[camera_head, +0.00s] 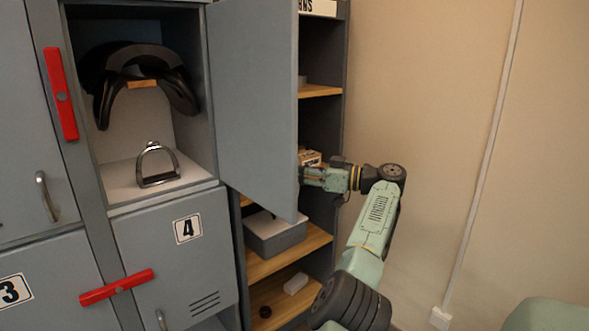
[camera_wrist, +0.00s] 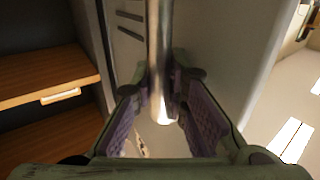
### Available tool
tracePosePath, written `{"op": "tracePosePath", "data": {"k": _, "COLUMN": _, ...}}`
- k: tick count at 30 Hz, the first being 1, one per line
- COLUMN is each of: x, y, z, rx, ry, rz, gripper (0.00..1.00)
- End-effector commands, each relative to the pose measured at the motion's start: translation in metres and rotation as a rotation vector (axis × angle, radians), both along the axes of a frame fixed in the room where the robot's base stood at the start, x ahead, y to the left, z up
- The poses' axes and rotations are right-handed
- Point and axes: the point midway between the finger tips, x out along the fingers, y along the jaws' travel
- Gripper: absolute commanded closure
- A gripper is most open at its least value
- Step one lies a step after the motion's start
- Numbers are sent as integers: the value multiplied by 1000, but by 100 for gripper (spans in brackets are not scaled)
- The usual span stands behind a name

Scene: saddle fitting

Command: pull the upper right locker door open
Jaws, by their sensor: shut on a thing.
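The upper right locker door (camera_head: 255,100) is swung well open to the right, and its grey face also shows in the wrist view (camera_wrist: 215,50). Its metal handle (camera_wrist: 160,60) is an upright bar between the purple-padded fingers of my gripper (camera_wrist: 163,105). My gripper is shut on this handle. In the head view my gripper reaches in from the right to the door's far side, and its fingertips and the handle are hidden behind the door. The open compartment (camera_head: 150,190) holds a black saddle (camera_head: 135,65) above a metal stirrup (camera_head: 157,165).
Locker door 4 (camera_head: 180,265) below is closed, with a red latch bar (camera_head: 116,287) tilted across its left edge. Another red bar (camera_head: 61,95) is at the upper left. Open wooden shelves (camera_head: 300,248) with a grey box (camera_head: 275,236) stand behind the open door. Bare wall lies right.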

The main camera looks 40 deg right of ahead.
Motion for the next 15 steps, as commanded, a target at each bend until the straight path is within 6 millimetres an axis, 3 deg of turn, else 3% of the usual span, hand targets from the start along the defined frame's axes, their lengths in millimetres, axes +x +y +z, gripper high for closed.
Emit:
{"op": "tracePosePath", "data": {"k": 14, "x": -2, "y": 1, "z": -1, "rx": 3, "ry": 2, "rz": 9, "gripper": 100}}
{"op": "tracePosePath", "data": {"k": 15, "x": -2, "y": 1, "z": -1, "rx": 3, "ry": 2, "rz": 9, "gripper": 86}}
